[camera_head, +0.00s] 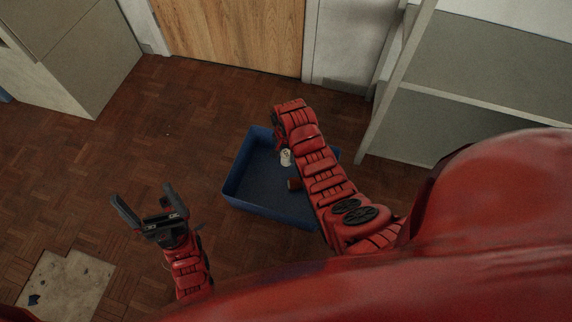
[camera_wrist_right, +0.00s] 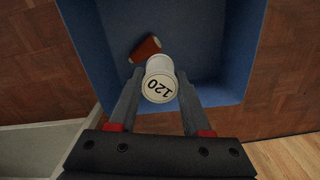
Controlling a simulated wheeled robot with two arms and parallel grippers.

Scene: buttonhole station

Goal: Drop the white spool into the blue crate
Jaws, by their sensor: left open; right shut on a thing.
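The white spool (camera_wrist_right: 159,82) is between the fingers of my right gripper (camera_wrist_right: 160,100), with a label reading 120 facing the wrist camera. In the head view the spool (camera_head: 286,157) shows over the blue crate (camera_head: 236,180), just below the end of my right arm. My right gripper is shut on it, and its fingers are mostly hidden by the arm in the head view. The crate's blue wall also shows in the right wrist view (camera_wrist_right: 240,50). My left gripper (camera_head: 146,206) is open and empty, to the left of the crate.
A reddish-brown spool (camera_wrist_right: 145,48) lies in the crate and also shows in the head view (camera_head: 294,184). A grey shelf unit (camera_head: 440,115) stands at the right, a cabinet (camera_head: 75,60) at the upper left. The parquet floor left of the crate is mostly clear.

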